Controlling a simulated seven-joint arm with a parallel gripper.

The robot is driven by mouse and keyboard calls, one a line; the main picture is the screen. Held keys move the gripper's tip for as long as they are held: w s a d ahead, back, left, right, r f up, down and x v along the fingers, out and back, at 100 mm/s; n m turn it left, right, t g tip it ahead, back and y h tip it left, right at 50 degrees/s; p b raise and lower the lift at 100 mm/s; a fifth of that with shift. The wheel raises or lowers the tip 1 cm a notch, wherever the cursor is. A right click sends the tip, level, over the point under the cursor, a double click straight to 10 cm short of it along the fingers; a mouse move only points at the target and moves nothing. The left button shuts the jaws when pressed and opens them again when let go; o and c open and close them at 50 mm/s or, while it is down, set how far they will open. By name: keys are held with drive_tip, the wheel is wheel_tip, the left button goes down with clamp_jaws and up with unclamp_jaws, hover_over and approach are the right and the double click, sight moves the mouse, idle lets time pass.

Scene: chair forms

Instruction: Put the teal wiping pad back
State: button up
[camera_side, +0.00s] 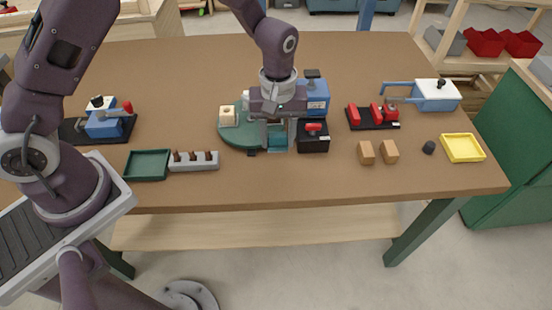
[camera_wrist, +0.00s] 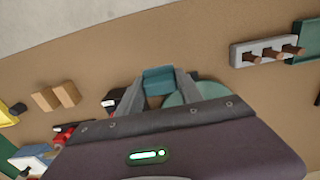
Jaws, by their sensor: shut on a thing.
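The teal wiping pad (camera_side: 277,143) is between the fingers of my gripper (camera_side: 278,132), which is shut on it. In the wrist view the pad (camera_wrist: 158,78) spans the two grey fingertips (camera_wrist: 158,88). In the side view it is at the front right edge of a round green plate (camera_side: 236,137), left of a black box with a red handle (camera_side: 313,136). I cannot tell whether the pad touches the surface below. An empty dark green tray (camera_side: 147,178) lies to the left; part of it shows in the wrist view (camera_wrist: 310,55).
A cream block (camera_side: 228,116) sits on the round plate. A grey rack with brown pegs (camera_side: 194,165) stands beside the green tray. A blue machine (camera_side: 314,92) is behind my gripper. Two wooden blocks (camera_side: 378,152) and a yellow tray (camera_side: 463,147) are to the right. The table's back is clear.

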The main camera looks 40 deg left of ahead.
sight(277, 134)
wheel_tip(277, 134, down, 7)
drive_tip(key=shift+f, duration=0.1)
drive_tip(key=o, duration=1.3)
drive_tip(key=shift+f, duration=0.1)
wheel_tip(277, 134, up, 13)
drive_tip(key=shift+a+f, duration=0.1)
drive_tip(key=shift+f, duration=0.1)
